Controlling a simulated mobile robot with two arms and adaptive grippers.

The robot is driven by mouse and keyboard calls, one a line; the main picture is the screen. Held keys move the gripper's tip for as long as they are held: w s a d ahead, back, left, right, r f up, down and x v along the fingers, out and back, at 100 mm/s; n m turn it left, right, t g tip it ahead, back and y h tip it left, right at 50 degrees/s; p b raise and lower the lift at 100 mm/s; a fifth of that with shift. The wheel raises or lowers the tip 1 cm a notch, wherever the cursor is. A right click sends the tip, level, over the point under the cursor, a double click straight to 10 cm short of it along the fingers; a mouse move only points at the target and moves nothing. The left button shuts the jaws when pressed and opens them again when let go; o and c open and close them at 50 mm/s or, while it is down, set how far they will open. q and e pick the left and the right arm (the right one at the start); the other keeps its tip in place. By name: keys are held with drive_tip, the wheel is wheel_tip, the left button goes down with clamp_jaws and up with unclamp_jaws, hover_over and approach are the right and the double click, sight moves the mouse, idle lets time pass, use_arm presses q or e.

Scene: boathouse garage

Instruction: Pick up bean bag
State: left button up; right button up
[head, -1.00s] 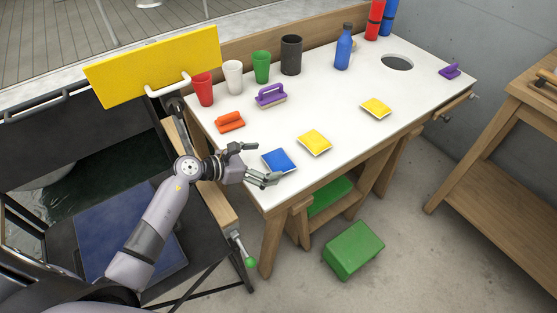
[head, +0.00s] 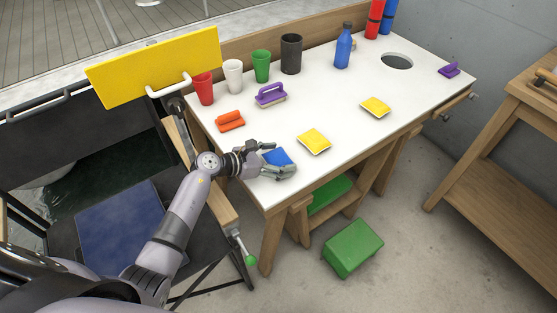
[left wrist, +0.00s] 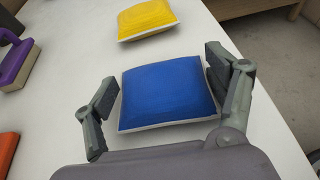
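A blue bean bag (head: 276,157) lies on the white table near its front left edge. In the left wrist view the blue bean bag (left wrist: 167,92) sits between the two fingers of my left gripper (left wrist: 165,100). The fingers are apart, with a small gap on the left and the right finger very near the bag's edge. In the head view my left gripper (head: 279,160) straddles the bag and hides part of it. Two yellow bean bags, one nearer (head: 314,141) and one farther (head: 376,107), lie to the right. My right gripper is not in view.
An orange brush (head: 230,121) and a purple-handled brush (head: 271,95) lie behind the gripper. Red (head: 203,89), white, green and dark cups stand along the back, beside a blue bottle (head: 343,48). A round hole (head: 397,62) is at the far right.

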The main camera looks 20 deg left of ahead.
use_arm(q)
drive_tip(key=c, duration=0.8)
drive_tip(key=shift+r, duration=0.15)
